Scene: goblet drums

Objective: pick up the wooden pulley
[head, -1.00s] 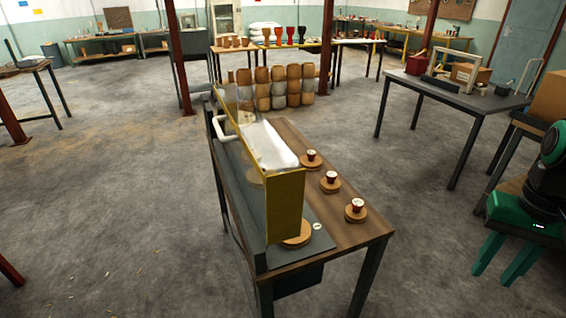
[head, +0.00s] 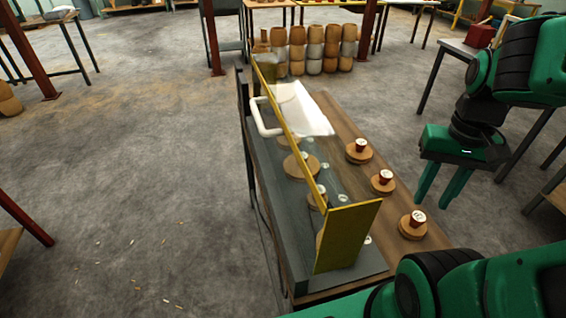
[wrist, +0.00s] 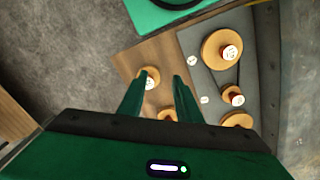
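Several wooden pulleys, round discs with red hubs and white tops, stand on the bench (head: 330,112). A far pulley (head: 359,154), a middle pulley (head: 382,187) and a near pulley (head: 412,229) line the bare wooden strip; I cannot tell which one the task means. More discs sit behind the clear guard, such as the large pulley (head: 300,167). My gripper (head: 437,204) is open and empty, pointing down, right of the row. In the wrist view, one pulley (wrist: 152,72) shows below between the fingers, nearer the left one, and another pulley (wrist: 167,113) is partly hidden by my gripper.
A yellow-edged guard (head: 347,235) with a white handle (head: 262,118) rises along the left of the row. A white bag (head: 302,110) lies at the far end. Goblet drums (head: 314,50) are stacked beyond. Open floor (head: 150,190) lies left.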

